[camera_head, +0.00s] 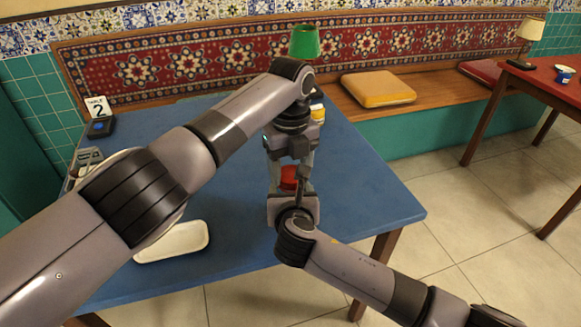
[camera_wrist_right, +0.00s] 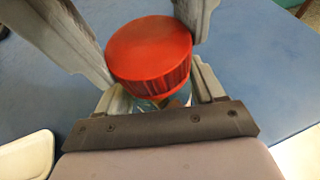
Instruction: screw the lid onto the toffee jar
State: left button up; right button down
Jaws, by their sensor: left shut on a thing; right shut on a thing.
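The red lid (camera_head: 289,176) shows between the fingers of my left gripper (camera_head: 290,181), which reaches down from above and is shut on it. In the right wrist view the round ribbed lid (camera_wrist_right: 148,48) sits over the mouth of the glass toffee jar (camera_wrist_right: 181,99), with a finger of the left gripper on either side. My right gripper (camera_wrist_right: 158,92) is shut around the jar below the lid. Only a little of the glass and its brownish contents shows. Whether the threads are engaged is hidden.
A white tray (camera_head: 172,254) lies at the front left of the blue table (camera_head: 365,205). A table-number card (camera_head: 98,107) and a dark device stand at the far left. A green-shaded lamp (camera_head: 304,42) is at the back. The table's right part is clear.

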pick_arm(q)
jog(key=m, duration=0.4)
jog(key=shift+m, duration=0.4)
jog(key=m, duration=0.5)
jog(key=o, duration=1)
jog(key=shift+r, duration=0.1)
jog(key=shift+r, duration=2.15)
jog(key=shift+c, duration=0.4)
